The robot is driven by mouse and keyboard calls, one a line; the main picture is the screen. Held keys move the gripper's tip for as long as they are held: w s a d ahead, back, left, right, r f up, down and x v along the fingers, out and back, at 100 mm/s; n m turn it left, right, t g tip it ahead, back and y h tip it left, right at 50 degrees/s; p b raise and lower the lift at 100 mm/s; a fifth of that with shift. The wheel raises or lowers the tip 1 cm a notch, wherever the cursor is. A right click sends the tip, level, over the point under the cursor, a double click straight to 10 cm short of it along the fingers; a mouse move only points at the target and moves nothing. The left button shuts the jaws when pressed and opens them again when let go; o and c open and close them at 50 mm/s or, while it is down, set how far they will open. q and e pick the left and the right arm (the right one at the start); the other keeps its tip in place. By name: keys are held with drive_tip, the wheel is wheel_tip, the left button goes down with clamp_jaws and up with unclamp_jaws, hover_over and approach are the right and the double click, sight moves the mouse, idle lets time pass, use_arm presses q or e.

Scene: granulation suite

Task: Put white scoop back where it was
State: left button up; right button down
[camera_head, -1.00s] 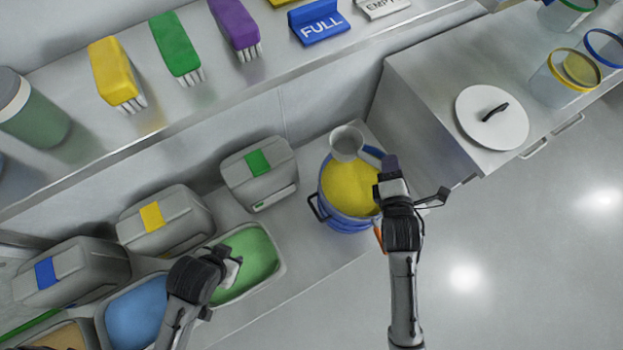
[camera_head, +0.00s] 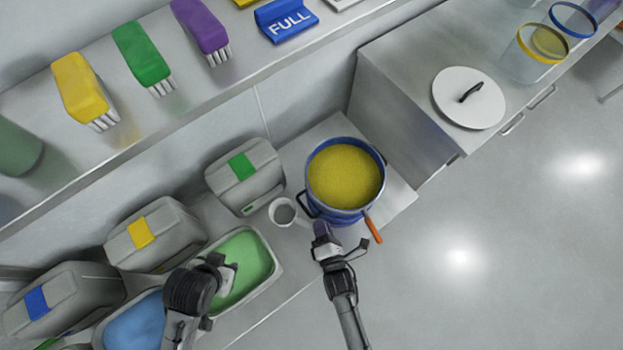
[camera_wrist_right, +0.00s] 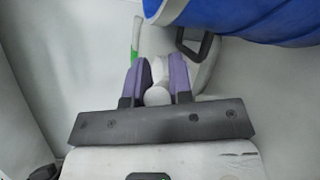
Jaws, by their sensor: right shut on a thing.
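The white scoop (camera_head: 282,212) is left of the blue bucket (camera_head: 345,208), with its round cup facing up. My right gripper (camera_head: 322,232) is shut on its handle, just in front of the bucket. In the right wrist view, the white scoop handle (camera_wrist_right: 157,95) lies between the purple fingers. Whether the scoop touches the bench is unclear. The bucket holds yellow powder (camera_head: 345,173). My left gripper (camera_head: 228,272) is over the tray of green powder (camera_head: 248,258); its finger opening is not clear.
Grey lidded bins with green (camera_head: 245,178), yellow (camera_head: 155,237) and blue (camera_head: 60,303) labels line the wall. A tray of blue powder (camera_head: 135,322) is at lower left. An orange handle (camera_head: 373,228) sticks out by the bucket. A white lid (camera_head: 462,112) lies on the cabinet.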

wheel_tip(320, 180, down, 18)
drive_tip(key=b, duration=0.7)
drive_tip(key=shift+r+b, duration=0.25)
drive_tip(key=shift+b, duration=0.15)
drive_tip(key=shift+f, duration=0.1)
drive_tip(key=shift+f, duration=0.2)
drive_tip(key=c, duration=1)
unclamp_jaws()
drive_tip(key=shift+r, duration=0.1)
